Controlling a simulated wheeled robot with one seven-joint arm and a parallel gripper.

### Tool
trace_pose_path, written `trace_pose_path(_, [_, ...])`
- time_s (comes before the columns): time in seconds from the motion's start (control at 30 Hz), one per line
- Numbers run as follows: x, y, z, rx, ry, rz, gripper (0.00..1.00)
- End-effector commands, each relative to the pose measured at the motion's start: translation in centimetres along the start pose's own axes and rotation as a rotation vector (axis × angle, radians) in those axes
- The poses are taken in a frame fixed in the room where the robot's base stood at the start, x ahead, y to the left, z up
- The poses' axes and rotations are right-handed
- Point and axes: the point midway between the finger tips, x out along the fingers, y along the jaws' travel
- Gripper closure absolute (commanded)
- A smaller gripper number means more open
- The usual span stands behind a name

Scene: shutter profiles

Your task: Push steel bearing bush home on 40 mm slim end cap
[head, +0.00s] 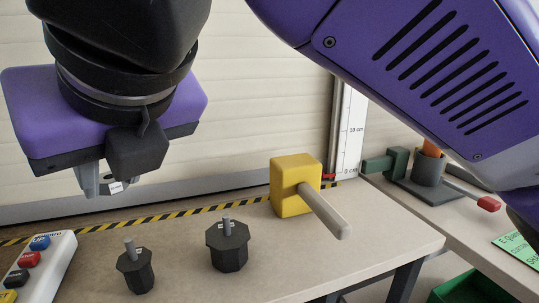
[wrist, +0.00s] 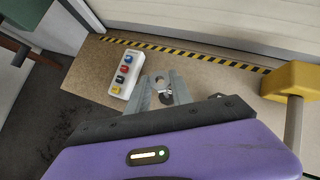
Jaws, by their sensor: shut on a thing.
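My gripper (head: 103,188) hangs above the left part of the bench, higher than the end caps. It is shut on a small grey piece with a white label (head: 116,186), seemingly the steel bearing bush; the fingers hide most of it. In the wrist view the fingers (wrist: 163,88) close around a pale ring-like piece (wrist: 166,97). Two dark faceted end caps stand upright with grey pins: a smaller, slimmer one (head: 135,270) and a wider one (head: 228,246) to its right. Their labels are too small to read. Both pins look bare. The bush is apart from both caps.
A white button box (head: 50,262) is at the left. A striped strip (head: 180,213) runs along the back. Another table at right holds a grey-green fixture (head: 428,172). Bench surface around the caps is clear.

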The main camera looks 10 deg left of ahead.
Motion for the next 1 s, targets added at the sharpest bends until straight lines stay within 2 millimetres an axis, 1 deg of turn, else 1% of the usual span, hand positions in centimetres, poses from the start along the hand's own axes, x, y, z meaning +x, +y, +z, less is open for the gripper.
trace_pose_path(0.33, [-0.2,0.0,0.2,-0.001,0.001,0.003,1.00])
trace_pose_path(0.4, [0.5,0.0,-0.5,-0.001,0.001,0.003,1.00])
trace_pose_path(0.7, [2.4,0.0,-2.5,-0.002,0.001,0.003,1.00])
trace_pose_path(1.0, [3.9,0.0,-3.9,-0.002,0.000,0.002,1.00])
